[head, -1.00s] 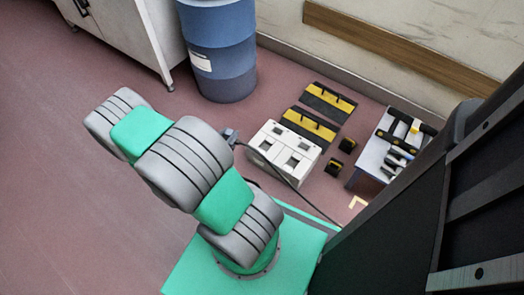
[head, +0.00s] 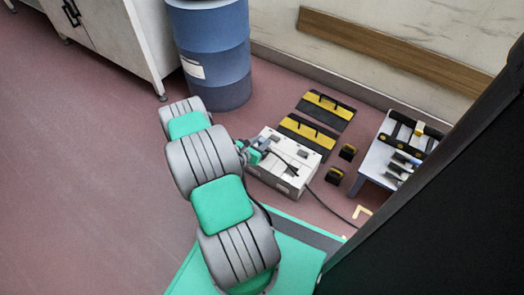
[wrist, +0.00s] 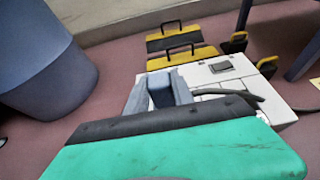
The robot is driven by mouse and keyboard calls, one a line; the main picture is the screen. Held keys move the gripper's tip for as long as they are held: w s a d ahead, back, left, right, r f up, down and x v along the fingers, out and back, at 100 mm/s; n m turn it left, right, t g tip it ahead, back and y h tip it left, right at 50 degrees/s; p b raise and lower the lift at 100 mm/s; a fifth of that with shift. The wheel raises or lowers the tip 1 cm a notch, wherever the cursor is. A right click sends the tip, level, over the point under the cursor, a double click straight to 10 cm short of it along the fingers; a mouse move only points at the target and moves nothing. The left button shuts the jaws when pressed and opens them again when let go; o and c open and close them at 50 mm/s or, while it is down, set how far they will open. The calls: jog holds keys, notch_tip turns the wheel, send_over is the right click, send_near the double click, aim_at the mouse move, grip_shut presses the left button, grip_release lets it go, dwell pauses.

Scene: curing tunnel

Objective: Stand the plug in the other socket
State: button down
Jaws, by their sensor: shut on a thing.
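The white socket box (head: 280,186) stands on the floor, with dark openings in its top. In the wrist view the box (wrist: 242,80) lies just beyond and right of my gripper, and one dark square socket (wrist: 220,67) shows in its top. A black cable (wrist: 225,93) runs off to the right.
Yellow-and-black plates with handles (head: 307,133) lie behind the box. Two small yellow-and-black blocks (head: 336,175) sit right of it. A low white table (head: 377,160) with tools stands further right. A blue drum (head: 213,60) stands at the back left. Floor at left is clear.

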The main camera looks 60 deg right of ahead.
jog(key=shift+w+d+f, duration=0.1)
jog(key=shift+d+f, duration=0.15)
jog(key=shift+f, duration=0.15)
jog(key=shift+w+d+f+b, duration=0.1)
jog(key=shift+d+f+b, duration=0.1)
jog(key=shift+f+b, duration=1.25)
jog(key=c, duration=1.1)
grip_release()
jog(key=shift+f+p, duration=0.4)
